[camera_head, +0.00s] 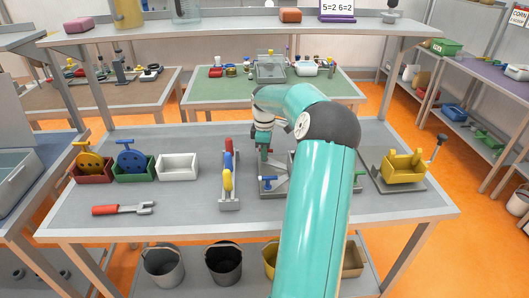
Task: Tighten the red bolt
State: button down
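A grey fixture (270,193) sits on the middle table, with my arm crossing in front of much of it. A blue T-shaped bolt or handle (267,182) shows on its left part, and a green piece (358,177) shows at the right, past my arm. No red bolt is clearly seen on the fixture; part of it is hidden behind my arm. My gripper (265,156) points down over the back left of the fixture, behind the blue bolt. Its fingers are too small to tell open from shut or whether they touch anything.
Left of the fixture stands a rack (229,203) with red, blue and yellow pieces. A red-handled fork tool (120,209) lies front left, before several small bins (177,167). A yellow block device (404,166) stands right.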

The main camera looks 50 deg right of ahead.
dwell(0.4)
jog(key=m, duration=1.3)
jog(key=shift+m, duration=0.3)
jog(key=m, duration=1.3)
jog(key=shift+m, duration=0.3)
jog(key=m, duration=0.3)
jog(key=shift+m, duration=0.3)
jog(key=m, duration=0.4)
jog(key=shift+m, duration=0.3)
